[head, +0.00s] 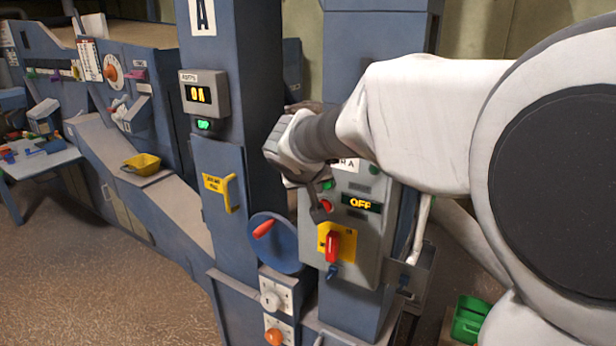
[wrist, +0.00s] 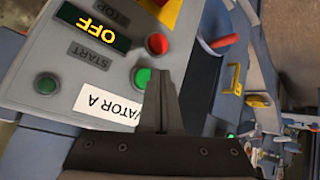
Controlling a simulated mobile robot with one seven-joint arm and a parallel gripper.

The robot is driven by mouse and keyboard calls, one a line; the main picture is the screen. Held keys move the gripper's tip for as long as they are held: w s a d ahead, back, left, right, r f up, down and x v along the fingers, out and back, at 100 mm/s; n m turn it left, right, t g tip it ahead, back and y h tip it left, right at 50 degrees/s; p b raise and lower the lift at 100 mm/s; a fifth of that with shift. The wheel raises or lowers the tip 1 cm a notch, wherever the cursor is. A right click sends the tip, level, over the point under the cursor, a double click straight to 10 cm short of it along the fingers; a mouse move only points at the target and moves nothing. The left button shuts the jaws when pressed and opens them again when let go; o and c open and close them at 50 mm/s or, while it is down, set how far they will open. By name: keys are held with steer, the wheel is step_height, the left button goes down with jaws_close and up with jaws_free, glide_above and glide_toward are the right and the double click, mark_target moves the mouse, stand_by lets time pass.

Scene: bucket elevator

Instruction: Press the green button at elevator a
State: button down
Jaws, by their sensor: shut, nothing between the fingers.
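The grey elevator A control panel (head: 366,254) hangs on the right column, behind my arm. Its label (wrist: 108,104) appears upside down in the wrist view. A green button (wrist: 46,84) sits beside the START label; it shows at the panel's right in the head view (head: 375,170). A brighter green round piece (wrist: 142,77) sits on the other side of START, above a red one (head: 326,206). My gripper (head: 318,212) is shut and empty, pointing down by these left-hand pieces. Its fingertips (wrist: 158,74) appear beside the brighter green piece; contact cannot be told.
The panel's display (head: 361,203) reads OFF. A red switch handle (head: 332,246) on a yellow plate is below. A blue wheel (head: 274,243) with a red knob is left of the panel. A display (head: 198,94) on the left column reads ON.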

stand_by(0.8)
steer(key=shift+w+d, duration=0.25)
steer(key=shift+w, duration=0.1)
steer(key=shift+w+d, duration=0.25)
steer(key=shift+w, duration=0.15)
stand_by(0.9)
steer(key=shift+b, duration=0.35)
steer(key=shift+s+a+b, duration=0.5)
steer(key=shift+s+b, duration=0.15)
steer(key=shift+s, duration=0.1)
